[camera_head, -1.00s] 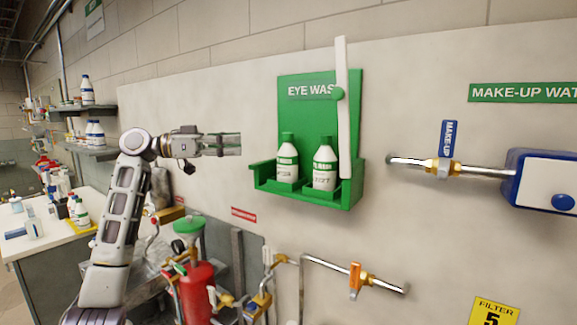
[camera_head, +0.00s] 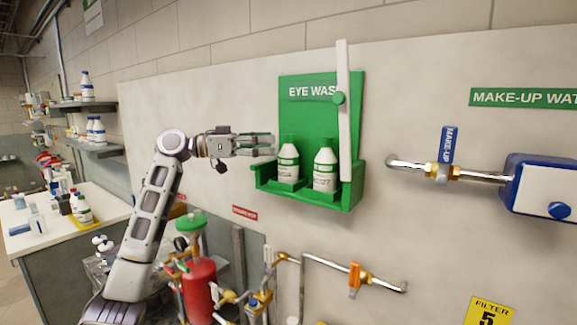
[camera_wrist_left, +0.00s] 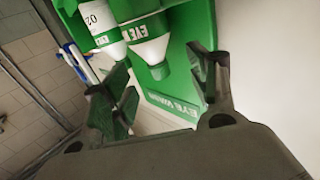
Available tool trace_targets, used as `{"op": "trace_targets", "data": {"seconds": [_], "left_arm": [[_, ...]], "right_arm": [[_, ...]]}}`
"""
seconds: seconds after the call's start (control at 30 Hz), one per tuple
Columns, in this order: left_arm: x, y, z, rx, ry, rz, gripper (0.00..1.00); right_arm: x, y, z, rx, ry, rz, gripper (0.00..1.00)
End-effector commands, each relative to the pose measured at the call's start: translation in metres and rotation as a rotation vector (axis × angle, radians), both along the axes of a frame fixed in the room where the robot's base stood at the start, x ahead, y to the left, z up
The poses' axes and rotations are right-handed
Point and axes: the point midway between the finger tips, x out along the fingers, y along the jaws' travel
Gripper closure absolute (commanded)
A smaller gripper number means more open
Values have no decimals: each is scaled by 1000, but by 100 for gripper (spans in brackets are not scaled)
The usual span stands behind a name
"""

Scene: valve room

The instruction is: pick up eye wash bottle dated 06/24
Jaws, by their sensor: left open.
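Two white eye wash bottles with green caps stand upright side by side in a green wall holder (camera_head: 315,90). The left bottle (camera_head: 288,165) and the right bottle (camera_head: 326,178) carry small date labels. The right one seems to end in 27; the left date is unreadable. My left gripper (camera_head: 274,145) is open and empty, just left of the left bottle near its neck. In the left wrist view my gripper (camera_wrist_left: 165,88) has its fingers apart, with the left bottle (camera_wrist_left: 150,38) beyond them. The right bottle (camera_wrist_left: 100,20) shows "02" there, the rest cut off. My right gripper is not seen.
A white bar (camera_head: 344,110) stands upright at the holder's right front. The holder's tray rim (camera_head: 310,201) surrounds the bottle bases. Pipes with an orange-handled valve (camera_head: 355,278) run below. A red cylinder (camera_head: 199,290) stands below my left arm.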

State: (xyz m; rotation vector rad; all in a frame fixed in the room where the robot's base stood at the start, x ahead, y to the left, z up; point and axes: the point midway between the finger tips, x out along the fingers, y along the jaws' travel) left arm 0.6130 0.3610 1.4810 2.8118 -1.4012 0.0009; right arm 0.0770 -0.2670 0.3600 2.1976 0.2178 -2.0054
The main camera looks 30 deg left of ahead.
Motion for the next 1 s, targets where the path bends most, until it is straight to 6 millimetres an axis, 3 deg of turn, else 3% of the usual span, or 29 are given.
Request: {"op": "trace_targets", "data": {"seconds": [0.27, 0.73, 1.0], "left_arm": [[2, -4, 1, 0, 1, 0, 41], [22, -38, 8, 0, 2, 0, 41], [28, -44, 6, -1, 1, 1, 41]], "right_arm": [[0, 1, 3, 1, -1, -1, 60], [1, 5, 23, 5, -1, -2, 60], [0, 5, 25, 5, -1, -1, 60]]}}
